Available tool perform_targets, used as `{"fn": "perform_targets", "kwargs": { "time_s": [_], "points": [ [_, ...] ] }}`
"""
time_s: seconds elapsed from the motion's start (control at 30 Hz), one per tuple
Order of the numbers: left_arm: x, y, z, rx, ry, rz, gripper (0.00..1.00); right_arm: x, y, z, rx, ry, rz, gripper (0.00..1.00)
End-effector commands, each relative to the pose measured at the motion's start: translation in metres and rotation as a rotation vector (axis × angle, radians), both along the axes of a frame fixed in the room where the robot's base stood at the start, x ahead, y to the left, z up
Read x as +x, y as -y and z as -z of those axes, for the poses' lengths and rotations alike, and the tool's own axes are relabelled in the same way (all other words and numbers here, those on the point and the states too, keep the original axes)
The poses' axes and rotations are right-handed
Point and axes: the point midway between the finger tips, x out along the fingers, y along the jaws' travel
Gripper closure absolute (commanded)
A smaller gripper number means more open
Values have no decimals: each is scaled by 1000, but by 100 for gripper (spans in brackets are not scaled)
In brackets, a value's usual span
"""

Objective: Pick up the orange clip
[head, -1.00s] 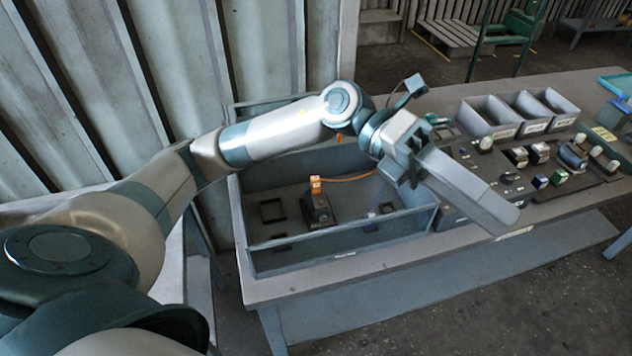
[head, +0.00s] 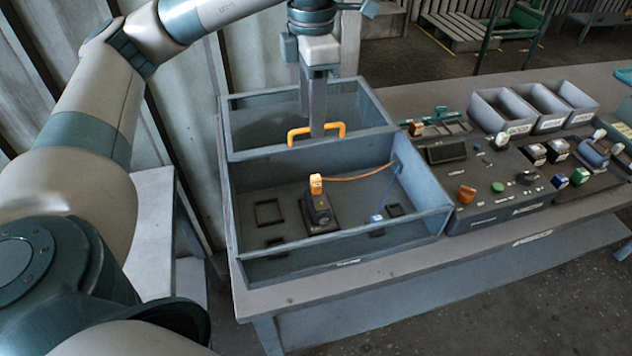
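Several small orange parts show, and I cannot tell for sure which is the clip. A small orange piece (head: 417,128) sits on a green rack at the back, right of the housing. An orange block (head: 316,184) stands on the dark motor unit inside the grey open housing (head: 345,256), with an orange cable running right. My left gripper (head: 312,125) points down over the rear of the housing, its fingers at the orange handle (head: 298,131). One finger covers part of the handle; whether they grip it is unclear. My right gripper is out of view.
A blue plug (head: 376,218) is inside the housing. The table's front edge (head: 400,262) is bare.

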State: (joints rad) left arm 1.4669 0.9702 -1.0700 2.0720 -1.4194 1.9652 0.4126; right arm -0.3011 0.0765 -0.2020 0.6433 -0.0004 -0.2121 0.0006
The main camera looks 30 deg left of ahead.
Motion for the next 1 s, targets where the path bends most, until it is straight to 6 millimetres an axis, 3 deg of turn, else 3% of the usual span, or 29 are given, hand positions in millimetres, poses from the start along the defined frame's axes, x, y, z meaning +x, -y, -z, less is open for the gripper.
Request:
{"fn": "perform_targets", "kwargs": {
  "time_s": [0.37, 0.6, 1.0],
  "points": [
    [0, 1, 9, -3, -3, 1, 61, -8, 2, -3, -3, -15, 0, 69],
    [-1, 1, 44, -2, -6, 2, 61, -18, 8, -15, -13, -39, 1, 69],
    [0, 1, 110, -5, -4, 2, 61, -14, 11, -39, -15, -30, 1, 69]
  ]
}}
